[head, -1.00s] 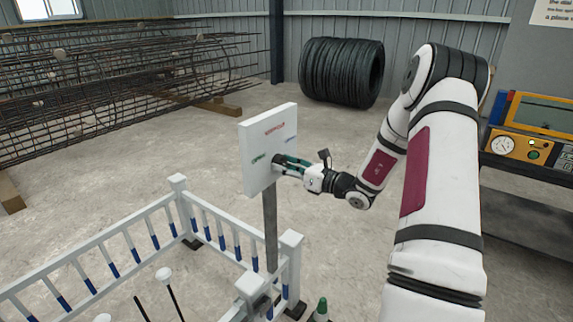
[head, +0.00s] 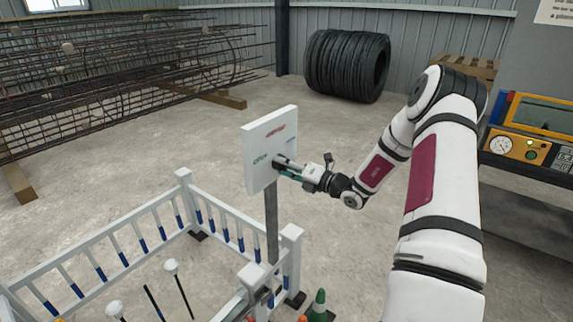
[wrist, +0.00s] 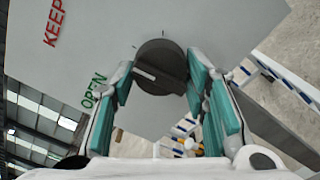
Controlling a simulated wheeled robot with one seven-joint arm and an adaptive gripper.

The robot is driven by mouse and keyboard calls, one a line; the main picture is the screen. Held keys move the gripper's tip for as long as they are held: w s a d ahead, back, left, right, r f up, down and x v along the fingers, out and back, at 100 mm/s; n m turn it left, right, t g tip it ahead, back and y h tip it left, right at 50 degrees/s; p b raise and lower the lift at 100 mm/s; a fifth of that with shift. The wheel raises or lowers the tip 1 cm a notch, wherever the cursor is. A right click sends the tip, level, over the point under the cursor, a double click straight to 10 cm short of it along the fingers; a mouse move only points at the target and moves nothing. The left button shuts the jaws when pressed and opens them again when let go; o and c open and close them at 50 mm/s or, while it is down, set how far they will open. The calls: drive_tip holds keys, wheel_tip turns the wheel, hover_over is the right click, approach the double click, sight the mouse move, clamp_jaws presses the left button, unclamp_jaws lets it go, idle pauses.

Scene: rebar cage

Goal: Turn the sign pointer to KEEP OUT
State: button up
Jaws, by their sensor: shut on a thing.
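The white square sign board (head: 257,148) stands on a grey post in the head view, with red, green and blue lettering. In the wrist view, red KEEP lettering (wrist: 54,22) is at upper left and green OPEN (wrist: 95,90) is lower, nearer the knob. My gripper (head: 281,164) reaches the board from the right. Its teal-padded fingers (wrist: 165,85) are shut on the knob, one on each side, partly hiding its edges.
A green cone (head: 319,304) stands at the fence corner. Floor right of the sign is open.

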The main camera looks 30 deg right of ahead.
drive_tip(key=shift+f+m, duration=0.1)
drive_tip(key=shift+m, duration=0.3)
drive_tip(key=o, duration=1.2)
drive_tip(key=shift+c, duration=0.2)
drive_tip(key=shift+s, duration=0.1)
drive_tip(key=v, duration=1.2)
